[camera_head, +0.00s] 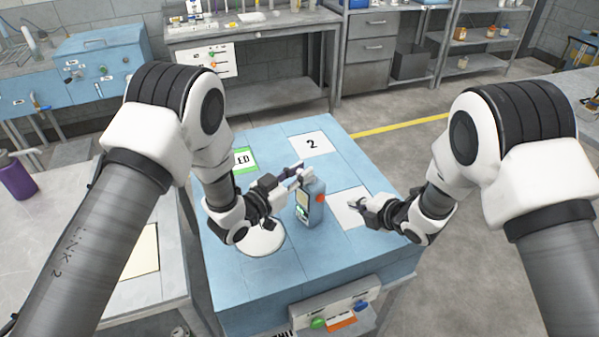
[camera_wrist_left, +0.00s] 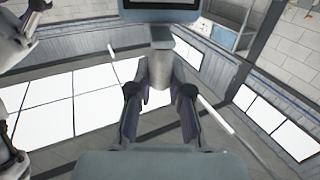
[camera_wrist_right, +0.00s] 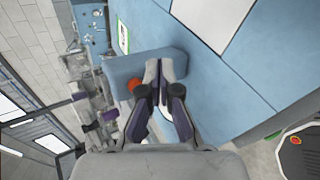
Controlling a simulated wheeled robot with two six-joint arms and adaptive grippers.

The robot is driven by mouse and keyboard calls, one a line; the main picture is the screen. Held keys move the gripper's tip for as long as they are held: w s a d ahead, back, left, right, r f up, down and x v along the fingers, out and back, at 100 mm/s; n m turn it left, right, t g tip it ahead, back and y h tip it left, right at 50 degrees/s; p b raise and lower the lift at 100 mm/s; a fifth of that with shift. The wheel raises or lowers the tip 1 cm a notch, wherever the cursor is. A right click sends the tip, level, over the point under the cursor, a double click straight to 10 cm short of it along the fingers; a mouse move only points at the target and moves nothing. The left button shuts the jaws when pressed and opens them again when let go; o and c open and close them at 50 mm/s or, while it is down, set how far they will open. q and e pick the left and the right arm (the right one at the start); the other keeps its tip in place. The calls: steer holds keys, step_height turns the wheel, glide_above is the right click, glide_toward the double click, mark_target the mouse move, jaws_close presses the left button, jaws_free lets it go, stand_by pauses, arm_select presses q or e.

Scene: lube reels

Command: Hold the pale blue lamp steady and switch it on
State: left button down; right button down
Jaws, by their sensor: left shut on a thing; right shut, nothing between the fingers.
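The pale blue lamp (camera_head: 312,211) stands upright on the blue table, with a pale panel on its front and an orange-red button (camera_head: 320,198) on its right side. My left gripper (camera_head: 303,176) is shut on the lamp's top part. In the left wrist view, part of the lamp (camera_wrist_left: 160,14) shows at the top edge, beyond the left fingers (camera_wrist_left: 162,80). My right gripper (camera_head: 353,204) is shut and empty, to the right of the lamp with a gap between. In the right wrist view, its fingertips (camera_wrist_right: 166,68) overlap the lamp (camera_wrist_right: 150,64) in the picture, beside the button (camera_wrist_right: 135,85).
The blue table (camera_head: 285,282) has a card marked 2 (camera_head: 312,144), a blank white card (camera_head: 345,214), a green-edged card (camera_head: 245,160) and a round white disc (camera_head: 262,238). A panel with green and blue knobs (camera_head: 335,313) is on its front.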

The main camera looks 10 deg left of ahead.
mark_target(320, 198)
steer(key=shift+s+d, duration=0.25)
steer(key=shift+d, duration=0.65)
stand_by(0.8)
steer(key=s+n+g+y, duration=0.1)
steer(key=s+n+g, duration=0.5)
steer(key=n, duration=0.1)
steer(key=shift+s+a+y, duration=0.3)
steer(key=shift+s+y, duration=0.1)
steer(key=shift+a, duration=0.1)
steer(key=w+a, duration=0.5)
steer(key=a, duration=0.1)
steer(key=shift+w+a, duration=0.3)
steer(key=shift+w, duration=0.05)
